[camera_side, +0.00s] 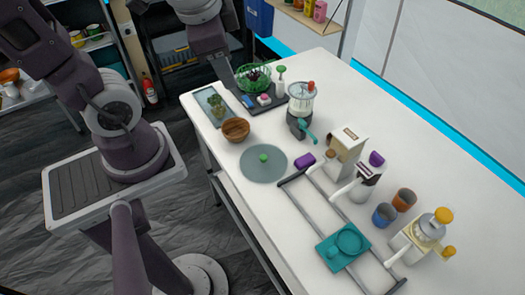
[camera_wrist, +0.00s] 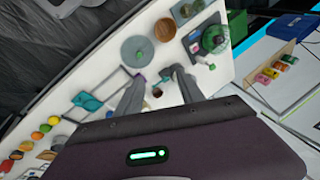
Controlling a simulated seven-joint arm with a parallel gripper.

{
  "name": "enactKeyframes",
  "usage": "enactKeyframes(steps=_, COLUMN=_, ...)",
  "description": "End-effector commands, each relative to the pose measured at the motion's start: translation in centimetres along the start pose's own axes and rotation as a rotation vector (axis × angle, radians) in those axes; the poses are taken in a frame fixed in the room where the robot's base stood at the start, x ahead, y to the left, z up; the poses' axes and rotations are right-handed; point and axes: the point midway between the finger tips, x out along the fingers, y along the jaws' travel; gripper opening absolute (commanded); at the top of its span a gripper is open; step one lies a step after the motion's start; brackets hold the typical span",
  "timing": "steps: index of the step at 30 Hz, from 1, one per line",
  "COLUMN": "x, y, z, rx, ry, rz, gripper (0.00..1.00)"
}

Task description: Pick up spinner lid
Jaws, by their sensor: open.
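The spinner lid appears to be the flat, round grey-green disc (camera_side: 251,173) with a small green knob (camera_side: 263,157) at its centre. It lies flat on the white table, and also shows in the wrist view (camera_wrist: 130,42). My gripper (camera_wrist: 160,75) is open in the wrist view, its two grey fingers apart with nothing held between them. The lid is beyond the fingertips there, apart from them. In the side view, my arm reaches in from the top, near the green spinner basket (camera_side: 254,77); its fingers are hard to make out there.
A wooden bowl (camera_side: 236,130) and a glass tray (camera_side: 208,96) with greens are left of the basket. A hand-cranked device (camera_side: 300,112), purple block (camera_side: 306,160) and metal rail frame (camera_side: 306,214) are right of the lid. White dispensers and cups stand farther right.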

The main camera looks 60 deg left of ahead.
Motion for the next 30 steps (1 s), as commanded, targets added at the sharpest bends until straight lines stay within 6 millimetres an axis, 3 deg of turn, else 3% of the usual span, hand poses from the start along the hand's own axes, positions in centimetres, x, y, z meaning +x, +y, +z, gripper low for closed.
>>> enactKeyframes(steps=3, x=6.4, y=-1.4, z=-1.7, rx=0.363, ry=-0.135, rz=0.018, gripper=0.45)
enactKeyframes(steps=5, x=9.9, y=-1.3, z=-2.3, rx=0.554, ry=-0.164, rz=0.068, gripper=0.45)
enactKeyframes(steps=9, x=17.4, y=1.1, z=-2.9, rx=0.926, ry=-0.132, rz=0.238, gripper=0.45)
enactKeyframes(steps=12, x=20.9, y=3.3, z=-2.9, rx=1.089, ry=-0.063, rz=0.339, gripper=0.45)
enactKeyframes(steps=18, x=23.6, y=5.5, z=-2.7, rx=1.198, ry=0.008, rz=0.412, gripper=0.45)
enactKeyframes(steps=30, x=29.2, y=7.6, z=-1.1, rx=1.197, ry=0.003, rz=0.410, gripper=0.45)
